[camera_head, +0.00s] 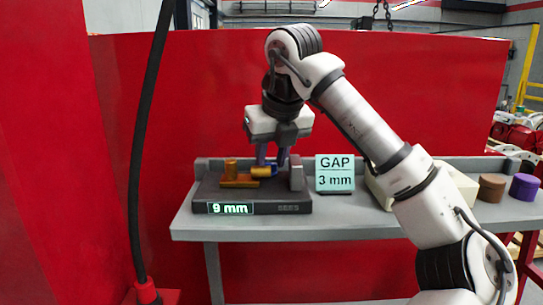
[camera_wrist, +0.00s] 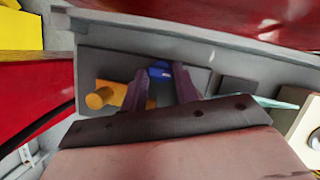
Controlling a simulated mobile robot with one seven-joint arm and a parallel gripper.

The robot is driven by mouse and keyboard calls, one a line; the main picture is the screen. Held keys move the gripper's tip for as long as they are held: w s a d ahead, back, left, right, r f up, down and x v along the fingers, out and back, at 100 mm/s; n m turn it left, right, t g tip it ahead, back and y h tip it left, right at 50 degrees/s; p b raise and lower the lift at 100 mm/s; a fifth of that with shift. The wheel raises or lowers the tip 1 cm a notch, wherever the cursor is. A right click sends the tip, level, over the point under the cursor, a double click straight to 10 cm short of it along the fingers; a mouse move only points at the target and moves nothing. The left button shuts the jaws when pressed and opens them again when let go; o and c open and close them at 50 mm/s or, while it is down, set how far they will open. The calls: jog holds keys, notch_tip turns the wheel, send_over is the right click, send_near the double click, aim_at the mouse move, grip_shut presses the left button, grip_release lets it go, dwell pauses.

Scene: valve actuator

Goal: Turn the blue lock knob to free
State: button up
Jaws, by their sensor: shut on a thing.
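The blue lock knob (camera_wrist: 160,70) shows between my fingertips in the wrist view; my fingers hide part of it. My gripper (camera_head: 272,163) reaches down onto the dark actuator base (camera_head: 210,191), its purple fingers on either side of the knob. It also shows in the wrist view (camera_wrist: 159,77), shut on the knob. An orange-yellow part with an upright post (camera_head: 230,168) stands left of my fingers. A grey block (camera_head: 296,174) stands close on their right. The front display (camera_head: 230,208) reads 9 mm. I cannot read the knob's angle.
A sign (camera_head: 335,173) reading GAP 3 mm stands right of the base on the grey bench (camera_head: 355,220). A brown cylinder (camera_head: 491,187) and a purple cylinder (camera_head: 524,187) stand at the right end. A black hose (camera_head: 140,150) hangs at the left. A red panel is behind.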

jog(key=shift+n, duration=0.3)
jog(key=n+y, duration=0.1)
jog(key=n, duration=0.1)
jog(key=shift+d+n+g, duration=0.15)
jog(key=shift+n+g, duration=0.15)
jog(key=shift+n, duration=0.1)
jog(key=n, duration=0.2)
jog(key=n+g+y, duration=0.1)
jog(key=n, duration=0.1)
jog(key=shift+w+n, duration=0.2)
jog(key=shift+n, duration=0.1)
jog(key=n+g, duration=0.1)
jog(key=n, duration=0.1)
jog(key=n+g, duration=0.1)
jog(key=n, duration=0.1)
jog(key=shift+w+d+y, duration=0.1)
jog(key=shift+w+y, duration=0.05)
jog(key=shift+y, duration=0.25)
jog(key=n, duration=0.2)
jog(key=n+g, duration=0.1)
jog(key=n, duration=0.1)
jog(key=shift+w+g, duration=0.15)
jog(key=shift+g, duration=0.15)
jog(key=shift+n, duration=0.5)
